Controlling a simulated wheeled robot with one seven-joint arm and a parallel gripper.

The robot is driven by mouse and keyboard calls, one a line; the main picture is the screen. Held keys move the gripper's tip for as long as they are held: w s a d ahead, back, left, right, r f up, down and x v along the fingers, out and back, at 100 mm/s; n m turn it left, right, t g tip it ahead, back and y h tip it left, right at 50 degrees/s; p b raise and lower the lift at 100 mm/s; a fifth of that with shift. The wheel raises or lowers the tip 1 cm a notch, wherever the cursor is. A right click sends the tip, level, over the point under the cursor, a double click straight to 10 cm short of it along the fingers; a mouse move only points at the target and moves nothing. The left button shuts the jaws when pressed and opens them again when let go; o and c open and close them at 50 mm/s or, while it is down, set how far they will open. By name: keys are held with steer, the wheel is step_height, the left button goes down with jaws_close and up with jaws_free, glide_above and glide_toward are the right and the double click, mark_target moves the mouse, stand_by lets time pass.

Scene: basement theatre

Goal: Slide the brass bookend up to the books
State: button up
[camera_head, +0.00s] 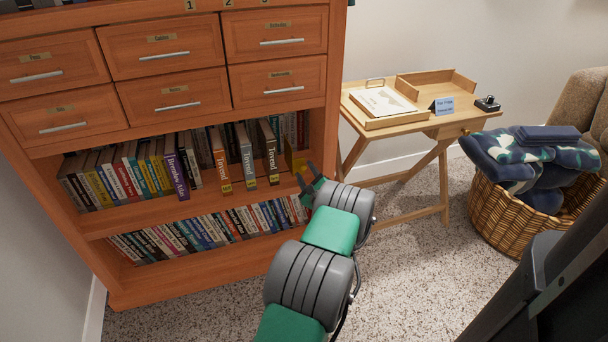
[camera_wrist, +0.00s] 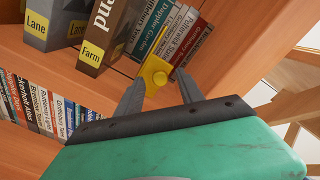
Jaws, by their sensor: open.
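The brass bookend (camera_head: 293,160) stands on the upper open shelf, near the right side of the bookcase. Three thick "Tovend" books (camera_head: 270,153) stand out to the left of the bookend. The "Farm" book (camera_wrist: 106,32) is nearest, with a gap between it and the bookend.
Thinner books (camera_wrist: 183,35) stand behind the bookend. More books fill the lower shelf (camera_head: 205,226). The bookcase's right side panel (camera_head: 335,110) is close to my gripper. A folding table (camera_head: 420,125) and a wicker basket (camera_head: 510,215) stand at the right.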

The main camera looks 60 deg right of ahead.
steer(key=shift+x, duration=0.8)
steer(key=shift+c, duration=0.5)
jaws_close()
